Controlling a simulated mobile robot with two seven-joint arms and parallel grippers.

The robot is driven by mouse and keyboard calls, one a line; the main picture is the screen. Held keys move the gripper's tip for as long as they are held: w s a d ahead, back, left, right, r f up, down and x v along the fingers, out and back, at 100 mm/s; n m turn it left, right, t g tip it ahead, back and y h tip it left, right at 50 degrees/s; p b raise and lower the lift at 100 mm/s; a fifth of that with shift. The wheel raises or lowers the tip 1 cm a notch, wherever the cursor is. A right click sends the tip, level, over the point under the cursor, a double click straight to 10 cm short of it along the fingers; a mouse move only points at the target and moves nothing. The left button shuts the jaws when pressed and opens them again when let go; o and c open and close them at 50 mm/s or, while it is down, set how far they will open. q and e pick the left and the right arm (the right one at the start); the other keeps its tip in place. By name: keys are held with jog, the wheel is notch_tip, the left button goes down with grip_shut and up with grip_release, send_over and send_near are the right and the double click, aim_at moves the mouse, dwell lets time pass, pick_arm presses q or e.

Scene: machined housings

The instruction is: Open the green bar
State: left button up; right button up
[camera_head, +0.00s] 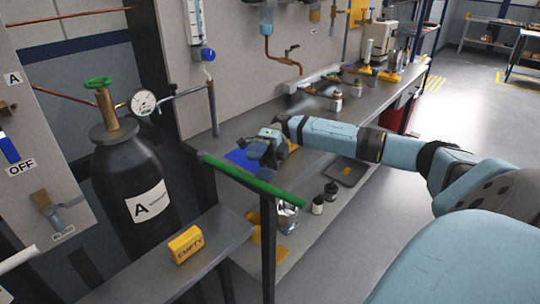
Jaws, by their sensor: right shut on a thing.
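The green bar (287,193) runs slantwise across the middle, from upper left to lower right, at the front end of the long workbench. A dark upright post stands below it. My right gripper (266,158) is just behind the bar, with its arm reaching in from the right. It is shut on the bar, though its fingertips are small and partly hidden in this view. My left gripper is not in view.
A black gas cylinder (128,178) with a gauge (143,102) stands at left. A yellow block marked EMPTY (185,244) sits on the near shelf. Bottles and a tin (286,217) stand below the bar. The workbench (235,128) runs back; open floor lies right.

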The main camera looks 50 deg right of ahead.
jog(key=shift+w+d+r, duration=0.2)
jog(key=shift+d+r, duration=0.05)
jog(key=shift+d, duration=0.25)
jog(key=c, duration=0.4)
jog(key=d+b, duration=0.1)
jog(key=w+d+f+b, duration=0.1)
jog(key=d, duration=0.1)
jog(key=d+b, duration=0.1)
jog(key=d, duration=0.1)
jog(key=shift+w+d+f, duration=0.15)
jog(key=shift+f, duration=0.05)
